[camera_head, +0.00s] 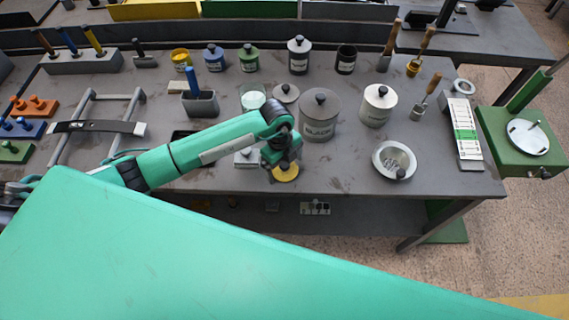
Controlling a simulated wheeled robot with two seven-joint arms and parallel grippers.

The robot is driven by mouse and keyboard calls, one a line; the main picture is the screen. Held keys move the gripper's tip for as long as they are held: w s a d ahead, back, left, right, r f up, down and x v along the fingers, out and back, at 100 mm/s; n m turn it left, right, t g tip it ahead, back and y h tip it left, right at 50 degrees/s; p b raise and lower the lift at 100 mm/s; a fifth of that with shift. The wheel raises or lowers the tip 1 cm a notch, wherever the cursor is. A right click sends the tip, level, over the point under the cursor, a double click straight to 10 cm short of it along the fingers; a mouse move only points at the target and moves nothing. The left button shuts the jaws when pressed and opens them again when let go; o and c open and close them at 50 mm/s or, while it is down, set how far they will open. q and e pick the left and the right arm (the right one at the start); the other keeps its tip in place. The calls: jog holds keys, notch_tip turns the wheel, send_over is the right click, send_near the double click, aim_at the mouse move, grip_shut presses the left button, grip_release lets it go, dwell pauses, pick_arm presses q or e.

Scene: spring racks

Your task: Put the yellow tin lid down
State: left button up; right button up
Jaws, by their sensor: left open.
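The yellow tin lid (286,175) is a small yellow disc at the table's front edge, near the middle of the picture. My left gripper (283,164) is directly above it, open, with its fingers close to the lid's knob. The gripper and wrist hide the lid's far part. I cannot tell whether the fingers touch it. A yellow tin (180,61) stands at the back left of the table. My right gripper is not in view.
A large grey canister (320,117) stands just right of my gripper, with a lidded white canister (378,106) beyond it. A small pale block (246,159) lies left of the gripper. The table (345,165) is clear between canister and bowl.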

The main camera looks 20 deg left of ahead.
pick_arm(q)
jog(key=shift+w+r, duration=0.1)
jog(key=shift+r, duration=0.25)
notch_tip(320, 180, up, 11)
jog(key=a+b, duration=0.1)
jog(key=b, duration=0.3)
jog(key=shift+w+a+r, duration=0.2)
jog(key=shift+w+a, duration=0.1)
jog(key=shift+w, duration=0.05)
